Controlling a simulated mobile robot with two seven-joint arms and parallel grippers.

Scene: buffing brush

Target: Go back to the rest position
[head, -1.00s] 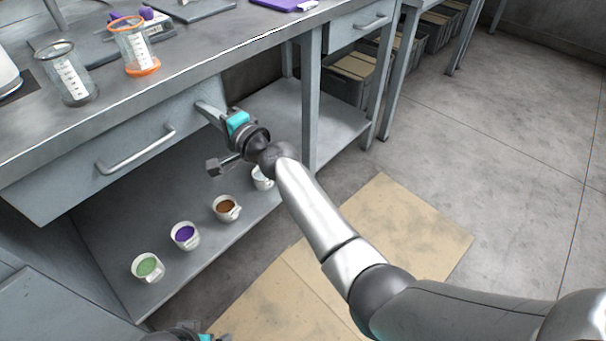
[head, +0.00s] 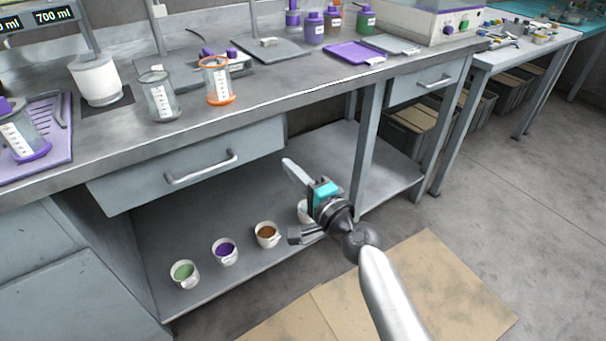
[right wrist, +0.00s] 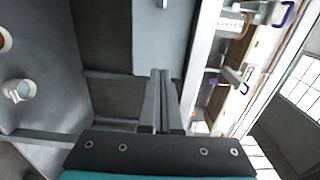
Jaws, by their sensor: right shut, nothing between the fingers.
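My right gripper (head: 290,167) is in the middle of the head view, in front of the bench and above its lower shelf. Its fingers point up and to the left, pressed together and empty. In the right wrist view the two shut fingers (right wrist: 161,78) show side by side with nothing between them. My right arm reaches in from the lower right. My left gripper is not in view.
The bench drawer (head: 200,168) is close to the left of the gripper. Cups, including a purple-filled one (head: 225,251), stand on the lower shelf (head: 185,222). One white cup is partly hidden behind my gripper. Beakers (head: 218,82) stand on the worktop. Open floor (head: 480,215) lies right.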

